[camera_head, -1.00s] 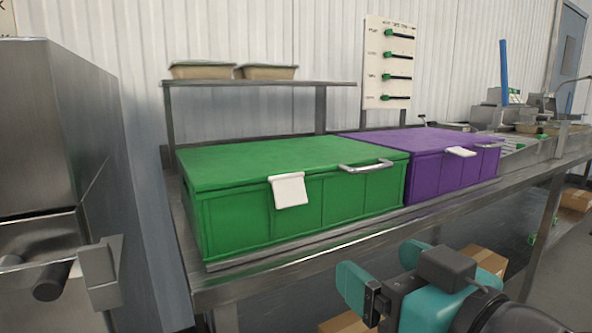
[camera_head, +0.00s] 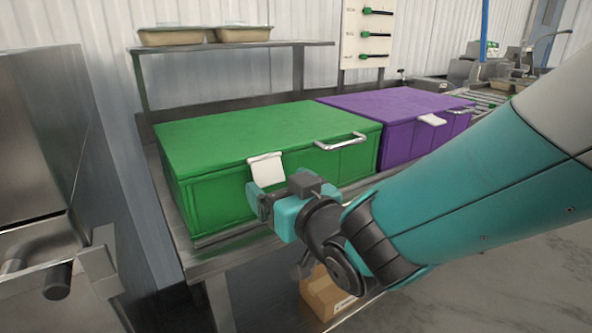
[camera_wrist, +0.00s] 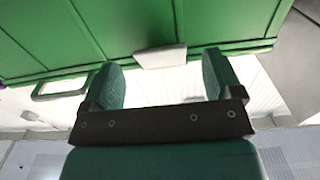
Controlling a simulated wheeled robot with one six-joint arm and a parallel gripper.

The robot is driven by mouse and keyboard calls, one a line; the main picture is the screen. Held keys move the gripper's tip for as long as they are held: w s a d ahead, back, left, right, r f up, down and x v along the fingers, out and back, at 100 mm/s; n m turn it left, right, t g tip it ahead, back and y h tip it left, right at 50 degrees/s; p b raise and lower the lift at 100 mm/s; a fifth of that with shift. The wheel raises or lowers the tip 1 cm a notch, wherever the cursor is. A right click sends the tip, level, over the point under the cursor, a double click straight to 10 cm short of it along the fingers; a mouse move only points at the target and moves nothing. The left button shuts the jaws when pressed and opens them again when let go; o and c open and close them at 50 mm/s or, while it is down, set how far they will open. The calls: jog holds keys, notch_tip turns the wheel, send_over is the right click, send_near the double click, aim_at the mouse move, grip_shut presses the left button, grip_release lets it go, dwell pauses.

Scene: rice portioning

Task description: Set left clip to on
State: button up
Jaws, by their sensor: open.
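The left clip (camera_head: 266,170) is a white flap at the lid's front edge on the green crate (camera_head: 214,198). It hangs down over the crate's front face. The green lid (camera_head: 250,135) lies on the crate. My gripper (camera_head: 259,205) is in front of the crate, just below the clip, with its fingers open and nothing between them. In the wrist view the clip (camera_wrist: 160,56) is centred ahead of my two teal fingertips (camera_wrist: 163,82), with a gap visible. The clip's hinge is too small to make out.
A shelf (camera_head: 235,46) holds two tan trays behind. A steel cabinet (camera_head: 40,130) stands at the left.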

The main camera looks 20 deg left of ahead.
jog(key=shift+x, duration=1.1)
